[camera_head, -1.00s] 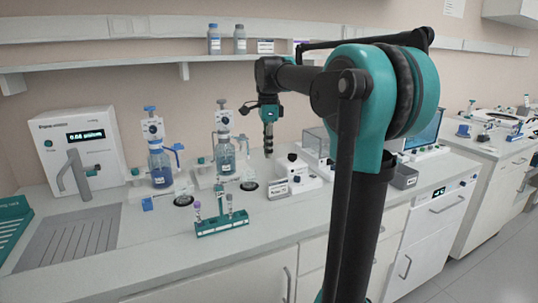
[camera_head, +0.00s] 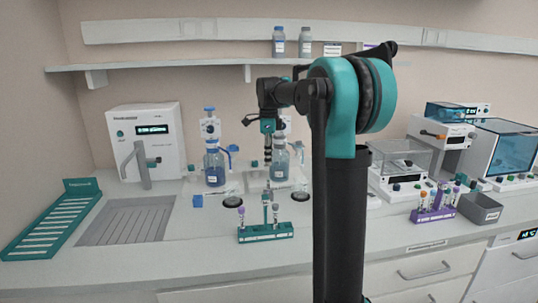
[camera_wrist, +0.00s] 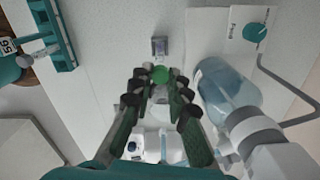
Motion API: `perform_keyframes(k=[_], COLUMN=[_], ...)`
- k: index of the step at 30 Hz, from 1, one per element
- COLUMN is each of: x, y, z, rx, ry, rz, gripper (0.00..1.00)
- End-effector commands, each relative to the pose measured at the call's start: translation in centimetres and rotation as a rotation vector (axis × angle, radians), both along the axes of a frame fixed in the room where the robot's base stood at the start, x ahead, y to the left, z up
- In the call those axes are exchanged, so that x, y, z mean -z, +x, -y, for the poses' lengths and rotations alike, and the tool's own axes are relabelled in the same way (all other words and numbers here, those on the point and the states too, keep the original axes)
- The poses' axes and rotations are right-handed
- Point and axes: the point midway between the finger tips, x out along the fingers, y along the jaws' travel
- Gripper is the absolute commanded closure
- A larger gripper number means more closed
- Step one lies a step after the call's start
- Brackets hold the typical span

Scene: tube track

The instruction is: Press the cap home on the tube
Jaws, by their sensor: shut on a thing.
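My gripper (camera_head: 268,158) points down above the counter, in front of the right-hand glass bottle in the head view. In the wrist view its dark fingers (camera_wrist: 158,90) are closed around a small round green cap (camera_wrist: 160,75). A teal rack (camera_head: 265,233) stands upright on the counter, below and in front of the gripper in the head view. It holds a few thin tubes (camera_head: 275,212), apart from the gripper. Part of a teal rack (camera_wrist: 64,45) also shows at the upper left of the wrist view. I cannot tell which tube matches the cap.
A glass bottle (camera_wrist: 228,88) stands close right of my fingers in the wrist view. A blue-liquid bottle (camera_head: 214,168) is left of the gripper. A purple tube rack (camera_head: 434,215) and a grey bin (camera_head: 480,208) are at the right. The drain area (camera_head: 125,222) is bare.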

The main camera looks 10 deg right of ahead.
Motion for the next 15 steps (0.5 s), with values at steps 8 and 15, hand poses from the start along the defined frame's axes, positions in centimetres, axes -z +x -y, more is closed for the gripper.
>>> perform_keyframes(k=[8, 15], x=[2.4, 3.6], y=[0.0, 0.0], z=[0.0, 0.0], rx=[-0.001, -0.001], ry=[0.0, 0.0], rz=[0.0, 0.0], gripper=[0.92, 0.92])
